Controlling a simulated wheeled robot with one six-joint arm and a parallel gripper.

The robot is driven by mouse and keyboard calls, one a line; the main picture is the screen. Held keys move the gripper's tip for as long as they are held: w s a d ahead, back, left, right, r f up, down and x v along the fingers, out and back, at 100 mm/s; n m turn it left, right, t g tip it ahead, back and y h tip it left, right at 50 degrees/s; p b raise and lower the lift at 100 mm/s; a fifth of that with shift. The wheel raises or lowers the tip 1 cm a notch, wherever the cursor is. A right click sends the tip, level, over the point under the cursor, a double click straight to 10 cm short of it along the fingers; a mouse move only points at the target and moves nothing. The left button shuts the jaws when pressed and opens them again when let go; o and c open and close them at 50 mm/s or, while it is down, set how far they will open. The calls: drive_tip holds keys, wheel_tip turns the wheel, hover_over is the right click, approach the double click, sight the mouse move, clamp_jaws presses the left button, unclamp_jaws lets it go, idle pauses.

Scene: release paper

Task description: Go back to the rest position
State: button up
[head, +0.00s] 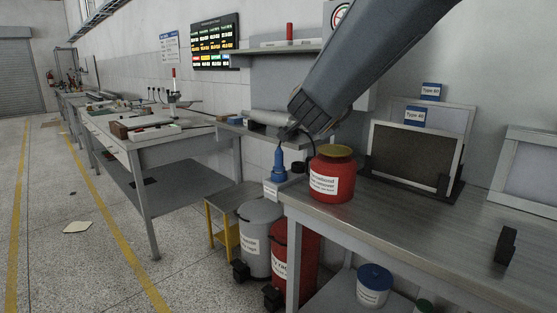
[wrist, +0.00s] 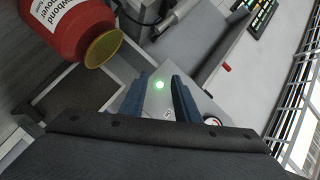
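My arm reaches in from the upper right of the head view, and its dark end (head: 290,132) is above the bench, near the red jar. In the wrist view my gripper's two blue fingers (wrist: 160,98) stand apart. I see nothing clasped between them. A pale surface with a bright green spot (wrist: 159,85) shows beyond the gap. A red jar with a yellow lid (head: 332,174) stands upright on the bench (head: 395,212); it also shows at the upper left of the wrist view (wrist: 75,25). A pale flat sheet (head: 78,227) lies on the floor.
A blue bottle (head: 279,165) stands left of the jar. Framed screens (head: 410,150) stand behind it, and a black block (head: 506,245) is at the right. Grey and red bins (head: 260,238) stand below the bench's left end. The floor aisle at left is mostly open.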

drive_tip(key=s+d+f+n+g+y+p, duration=0.15)
drive_tip(key=s+f+n+g+y, duration=0.25)
drive_tip(key=s+f+n+g, duration=0.85)
drive_tip(key=s+d+f+g, duration=0.1)
drive_tip(key=s+f, duration=0.3)
drive_tip(key=s, duration=0.4)
drive_tip(key=s+d+f+g+p, duration=0.1)
drive_tip(key=s+d+f, duration=0.3)
drive_tip(key=s, duration=0.4)
drive_tip(key=s+d+f+g+h+p, duration=0.1)
drive_tip(key=s+d+f, duration=0.1)
drive_tip(key=s+f, duration=0.4)
drive_tip(key=s+n, duration=0.1)
drive_tip(key=s, duration=0.1)
drive_tip(key=shift+s+d, duration=0.15)
drive_tip(key=shift+s, duration=0.15)
